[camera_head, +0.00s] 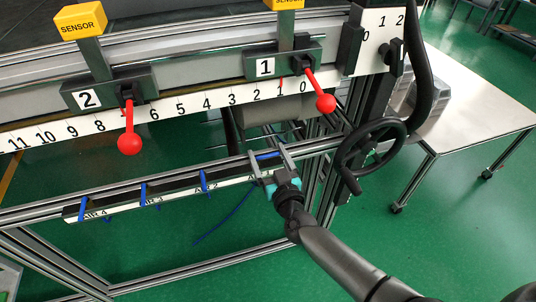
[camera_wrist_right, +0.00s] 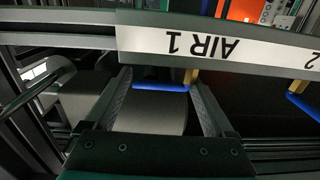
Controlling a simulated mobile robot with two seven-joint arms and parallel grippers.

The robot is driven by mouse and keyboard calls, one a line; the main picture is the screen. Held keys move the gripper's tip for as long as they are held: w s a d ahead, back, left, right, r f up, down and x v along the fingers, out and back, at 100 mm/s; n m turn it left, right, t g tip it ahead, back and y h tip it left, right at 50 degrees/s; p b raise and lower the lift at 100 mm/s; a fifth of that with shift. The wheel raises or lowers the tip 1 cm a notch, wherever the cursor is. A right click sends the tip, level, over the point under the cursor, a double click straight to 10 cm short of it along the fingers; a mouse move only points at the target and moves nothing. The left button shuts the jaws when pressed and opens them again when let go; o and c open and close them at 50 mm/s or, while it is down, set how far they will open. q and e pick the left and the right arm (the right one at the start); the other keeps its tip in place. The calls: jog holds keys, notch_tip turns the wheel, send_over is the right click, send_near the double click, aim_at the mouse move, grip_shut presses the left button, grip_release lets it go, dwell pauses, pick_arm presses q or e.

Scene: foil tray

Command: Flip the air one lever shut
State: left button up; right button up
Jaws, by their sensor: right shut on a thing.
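The air one lever is a blue handle (camera_head: 268,156) at the right end of the labelled rail in the head view. It lies roughly along the rail there. In the right wrist view the blue lever (camera_wrist_right: 160,86) spans between my two fingertips, just below the AIR 1 label (camera_wrist_right: 180,42), with a brass-coloured stub at its right end. My right gripper (camera_head: 267,162) is at the rail with a finger at each end of the lever, shut on it; it also shows in the right wrist view (camera_wrist_right: 158,90). My left gripper is not in view.
Other blue levers, air 2 (camera_head: 205,182), air 3 (camera_head: 143,195) and air 4 (camera_head: 82,209), stand across the rail to the left. Red-knobbed levers (camera_head: 326,103) hang above from the numbered scale. A black handwheel (camera_head: 371,146) is close on the right.

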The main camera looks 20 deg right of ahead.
jog(key=o, duration=1.1)
jog(key=shift+d, duration=0.1)
jog(key=shift+s, duration=0.65)
jog(key=s+p, duration=0.1)
jog(key=s, duration=0.8)
jog(key=s+p, duration=0.1)
jog(key=s, duration=0.4)
jog(key=shift+d+p, duration=0.3)
jog(key=shift+d, duration=0.1)
